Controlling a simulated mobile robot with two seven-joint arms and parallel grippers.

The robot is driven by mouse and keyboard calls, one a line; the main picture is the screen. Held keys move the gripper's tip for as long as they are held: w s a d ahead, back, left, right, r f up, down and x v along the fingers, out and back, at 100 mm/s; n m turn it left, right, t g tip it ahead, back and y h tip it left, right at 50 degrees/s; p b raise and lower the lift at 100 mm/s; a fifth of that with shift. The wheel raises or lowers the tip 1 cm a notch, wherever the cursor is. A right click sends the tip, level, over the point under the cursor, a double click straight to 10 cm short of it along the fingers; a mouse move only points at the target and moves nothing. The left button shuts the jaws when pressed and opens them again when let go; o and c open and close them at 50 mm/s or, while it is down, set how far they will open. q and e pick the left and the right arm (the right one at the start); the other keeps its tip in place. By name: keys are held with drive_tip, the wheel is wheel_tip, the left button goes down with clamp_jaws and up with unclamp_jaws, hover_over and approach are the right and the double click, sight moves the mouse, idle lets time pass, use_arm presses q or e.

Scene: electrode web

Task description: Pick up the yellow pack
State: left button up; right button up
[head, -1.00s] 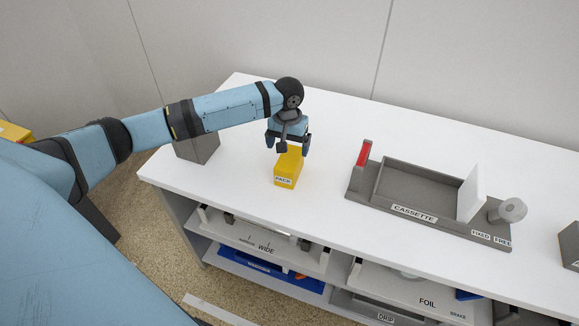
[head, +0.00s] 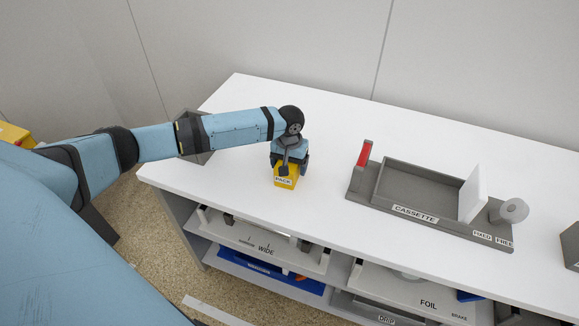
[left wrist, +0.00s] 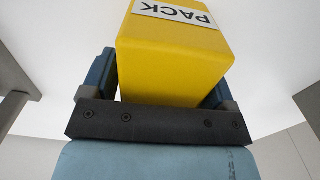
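The yellow pack (head: 287,184), a small block labelled PACK, stands on the white table's left part. My left gripper (head: 289,162) is lowered over it from above, with one finger on each side. The left wrist view shows the pack (left wrist: 172,65) between the blue fingers (left wrist: 165,88). The fingers look as wide apart as before they came down, so I take them as open. The gripper hides the pack's upper part in the head view. My right gripper is not in view.
A grey cassette tray (head: 420,187) with a red-tipped post and a white plate stands to the right on the white table (head: 330,125). A grey block (head: 197,157) sits behind my left arm. Shelves below hold labelled trays (head: 425,300). The table behind the pack is clear.

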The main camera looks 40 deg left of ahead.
use_arm(q)
drive_tip(key=c, duration=0.9)
wheel_tip(320, 180, up, 19)
drive_tip(key=p, duration=0.2)
drive_tip(key=d+m, duration=0.3)
drive_tip(key=d, duration=1)
drive_tip(key=s+r+p, duration=0.9)
drive_tip(key=s+p, duration=0.2)
drive_tip(key=p, duration=0.1)
drive_tip(key=shift+a, duration=0.35)
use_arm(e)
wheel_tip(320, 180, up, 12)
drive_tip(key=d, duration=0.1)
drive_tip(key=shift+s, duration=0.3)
